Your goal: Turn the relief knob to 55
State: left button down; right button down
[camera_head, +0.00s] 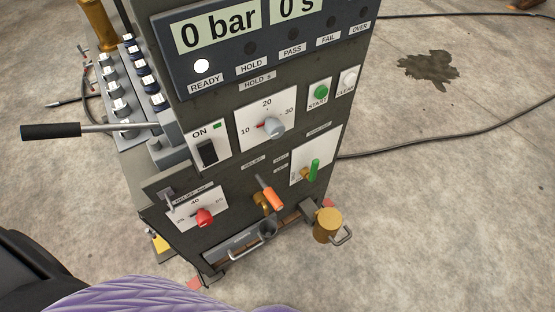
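The red relief knob (205,217) sits on a white dial plate (180,217) low on the left of the dark panel's front. The plate is marked 25 at left, 40 at top and 55 at right, and its label above is partly covered by a small grey bracket. A small red part of the knob points to the left, toward the 25 side; the exact reading is too small to tell. Neither of my grippers is in view, and nothing touches the knob.
The dark test stand (230,150) shows 0 bar and 0 s, with the READY lamp lit. A hold knob (274,127), black switch (207,153), orange lever (272,198) and green lever (314,169) are nearby. A black-handled lever (52,131) projects left. A brass weight (327,225) stands right.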

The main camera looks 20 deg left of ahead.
aim_at(204, 217)
jog(key=k+j+u, duration=0.15)
jog(key=j+u, duration=0.25)
jog(key=k+j+u, duration=0.15)
jog(key=j+u, duration=0.2)
